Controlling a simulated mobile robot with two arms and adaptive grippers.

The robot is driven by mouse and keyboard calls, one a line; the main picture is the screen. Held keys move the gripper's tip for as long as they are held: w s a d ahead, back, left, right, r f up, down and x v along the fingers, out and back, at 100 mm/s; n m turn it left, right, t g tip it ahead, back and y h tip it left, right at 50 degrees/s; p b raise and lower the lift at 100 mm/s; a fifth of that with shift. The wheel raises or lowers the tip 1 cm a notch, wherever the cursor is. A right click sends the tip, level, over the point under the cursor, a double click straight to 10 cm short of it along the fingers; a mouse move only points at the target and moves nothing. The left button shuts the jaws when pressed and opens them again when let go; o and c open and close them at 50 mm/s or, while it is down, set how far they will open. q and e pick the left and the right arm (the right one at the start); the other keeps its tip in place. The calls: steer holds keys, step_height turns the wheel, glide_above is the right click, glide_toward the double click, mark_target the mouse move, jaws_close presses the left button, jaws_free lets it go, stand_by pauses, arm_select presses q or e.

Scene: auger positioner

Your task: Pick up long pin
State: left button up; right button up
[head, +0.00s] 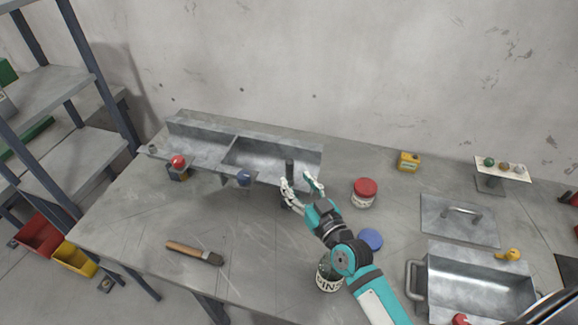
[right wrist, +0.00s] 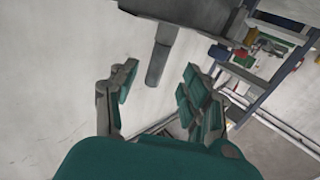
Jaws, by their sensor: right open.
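A dark grey cylindrical pin (head: 289,166), which I take for the long pin, stands upright by the front right part of the grey metal trough fixture (head: 262,135). My right gripper (head: 299,180) is open, its fingertips close to the pin. In the right wrist view, the pin (right wrist: 158,62) shows between the two spread fingers (right wrist: 157,85), with a visible gap on each side. Its other end meets a dark grey block (right wrist: 185,12). Whether a finger touches it cannot be told. My left gripper is not in view.
A red-lidded jar (head: 364,194), a blue lid (head: 370,239) and a labelled jar (head: 329,276) stand near my right arm. A metal basin (head: 480,282) is at right. The table's left front is mostly clear.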

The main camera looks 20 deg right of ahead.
mark_target(292, 173)
steer(key=shift+w, duration=0.2)
steer(key=shift+w+r+p, duration=0.15)
steer(key=shift+w+p, duration=0.15)
steer(key=w, duration=0.1)
steer(key=w+p, duration=0.1)
steer(key=w, duration=0.1)
steer(key=shift+w+a, duration=0.25)
steer(key=shift+w, duration=0.1)
steer(key=shift+w+a+f, duration=0.1)
steer(key=shift+w+f, duration=0.1)
steer(key=shift+w, duration=0.2)
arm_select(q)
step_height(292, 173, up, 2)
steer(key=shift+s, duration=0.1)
arm_select(e)
steer(key=shift+s, duration=0.1)
steer(key=c, duration=0.5)
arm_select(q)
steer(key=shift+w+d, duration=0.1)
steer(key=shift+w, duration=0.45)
arm_select(e)
jaws_close()
